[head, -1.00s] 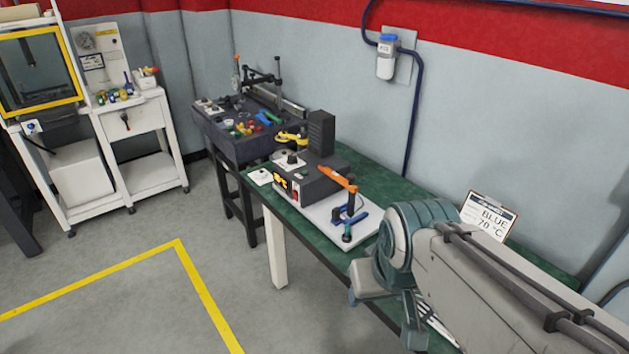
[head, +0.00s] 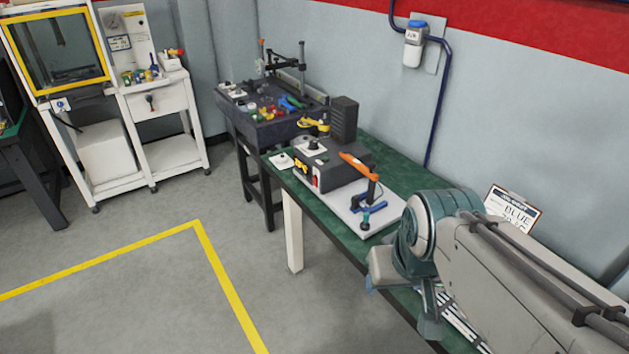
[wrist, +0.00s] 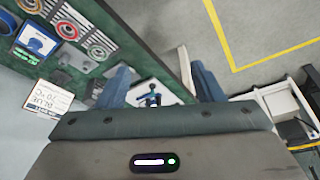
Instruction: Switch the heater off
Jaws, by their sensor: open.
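The heater (head: 335,172) is a dark box on a white base plate (head: 385,216) on the green bench. Its front face carries a small yellow display and a red switch (head: 315,182); I cannot tell the switch's position. An orange-handled press lever (head: 360,165) stands beside the box, with blue parts below it. My gripper (wrist: 162,88) is open and empty in the wrist view. The blue part on the plate (wrist: 150,99) shows beyond and between its fingers. In the head view my arm is right of the heater, apart from it; the fingers are mostly hidden.
A clipboard (head: 513,208) reading BLUE leans at the wall behind my arm. A black block (head: 343,119) stands behind the heater. A dark bench with tools (head: 265,128) adjoins it. Rings and a blue-framed item lie on the green surface (wrist: 118,22). Floor in front is clear.

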